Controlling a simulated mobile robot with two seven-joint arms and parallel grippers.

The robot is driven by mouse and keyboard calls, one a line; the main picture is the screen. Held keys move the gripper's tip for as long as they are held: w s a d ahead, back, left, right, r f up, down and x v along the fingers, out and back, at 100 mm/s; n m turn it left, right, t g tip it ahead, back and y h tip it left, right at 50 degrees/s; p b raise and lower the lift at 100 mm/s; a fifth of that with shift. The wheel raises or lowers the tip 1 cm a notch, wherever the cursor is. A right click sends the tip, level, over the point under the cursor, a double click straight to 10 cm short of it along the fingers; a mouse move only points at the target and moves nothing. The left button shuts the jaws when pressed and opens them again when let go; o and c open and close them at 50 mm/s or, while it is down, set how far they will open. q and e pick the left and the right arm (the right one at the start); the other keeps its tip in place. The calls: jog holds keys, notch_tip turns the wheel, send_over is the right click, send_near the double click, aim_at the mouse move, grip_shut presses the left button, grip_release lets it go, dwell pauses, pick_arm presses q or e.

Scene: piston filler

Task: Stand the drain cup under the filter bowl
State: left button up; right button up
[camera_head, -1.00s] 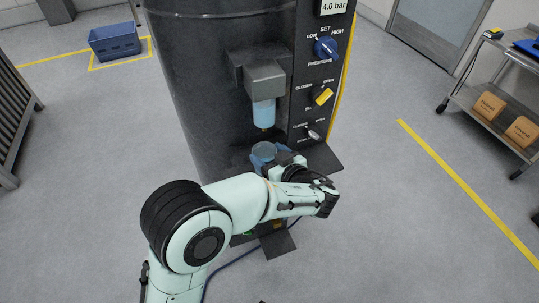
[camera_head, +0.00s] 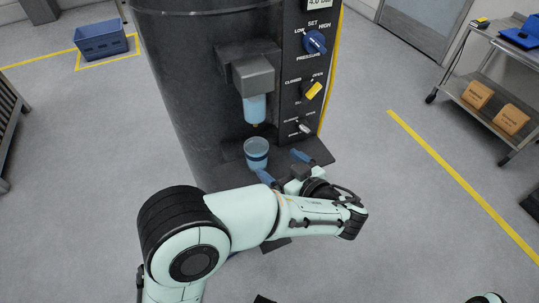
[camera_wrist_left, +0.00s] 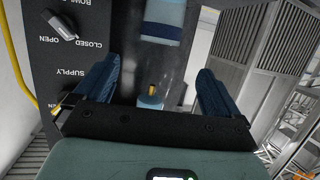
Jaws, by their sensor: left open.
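The drain cup (camera_head: 257,160), clear blue with a dark blue band, stands upright on the dark ledge at the machine's foot. The filter bowl (camera_head: 255,108), pale blue with a small brass drain, hangs above it with a gap between. In the head view the cup appears below the drain; exact centring is hard to judge. My left gripper (camera_head: 284,167) is open and empty, to the right and near side of the cup. In the left wrist view, which looks upside down, the cup (camera_wrist_left: 163,22) is at the top and the bowl (camera_wrist_left: 150,103) lower, between my spread fingers.
The control panel (camera_head: 308,75) with its knobs and levers is right of the bowl. The dark ledge (camera_head: 318,152) extends right of the cup. A blue crate (camera_head: 101,42) and a steel cart (camera_head: 490,70) stand farther away.

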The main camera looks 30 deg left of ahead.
pick_arm(q)
jog(key=s+f+m+g+h, duration=0.2)
jog(key=s+f+m+g, duration=0.1)
jog(key=f, duration=0.7)
jog(key=s+f+m+g+h, duration=0.3)
jog(key=s+f, duration=0.1)
jog(key=f, duration=0.6)
jog(key=s+d+f+m+g+h, duration=0.1)
jog(key=s+d+f+h, duration=0.1)
jog(key=s+f+h, duration=0.3)
jog(key=s+d+f+h, duration=0.1)
jog(key=s+f+h, duration=0.5)
jog(key=s+f, duration=0.8)
notch_tip(320, 180, down, 5)
jog(key=shift+s+d+m+g, duration=0.3)
jog(key=shift+d+m+g, duration=0.05)
jog(key=shift+m+g, duration=0.05)
